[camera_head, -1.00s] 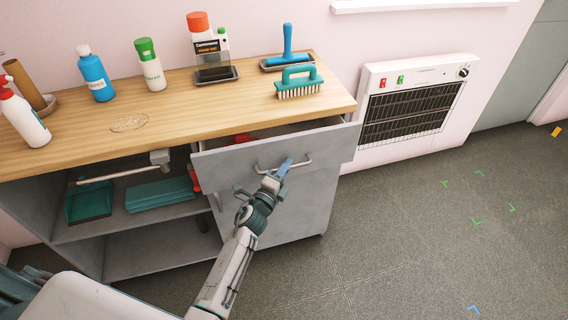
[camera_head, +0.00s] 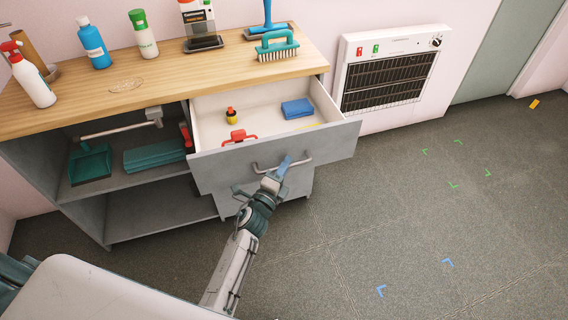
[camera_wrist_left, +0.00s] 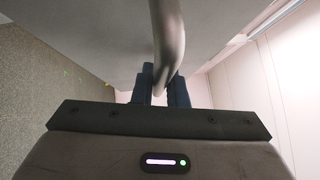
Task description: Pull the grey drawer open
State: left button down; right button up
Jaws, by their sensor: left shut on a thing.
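The grey drawer (camera_head: 225,168) in the head view stands well out from the cabinet, with its white inside showing. Its bar handle (camera_head: 299,160) runs across the grey front. My left gripper (camera_head: 283,167) is shut on the handle. In the left wrist view the handle (camera_wrist_left: 167,35) comes down between the dark fingers (camera_wrist_left: 158,84) of my left gripper. In the drawer lie a blue sponge-like block (camera_head: 297,108), a small yellow and black item with an orange top (camera_head: 231,116) and a red item (camera_head: 238,138). My right gripper is not in view.
The wooden top (camera_head: 190,88) carries several bottles and a teal brush (camera_head: 277,46). A wall heater (camera_head: 387,75) hangs at right.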

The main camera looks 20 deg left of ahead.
pick_arm(q)
jog(key=shift+s+d, duration=0.1)
jog(key=shift+s, duration=0.05)
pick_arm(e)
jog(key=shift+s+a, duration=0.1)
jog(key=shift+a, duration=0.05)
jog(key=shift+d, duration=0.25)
pick_arm(q)
jog(key=c, duration=1.6)
grip_release()
jog(key=shift+o, duration=0.7)
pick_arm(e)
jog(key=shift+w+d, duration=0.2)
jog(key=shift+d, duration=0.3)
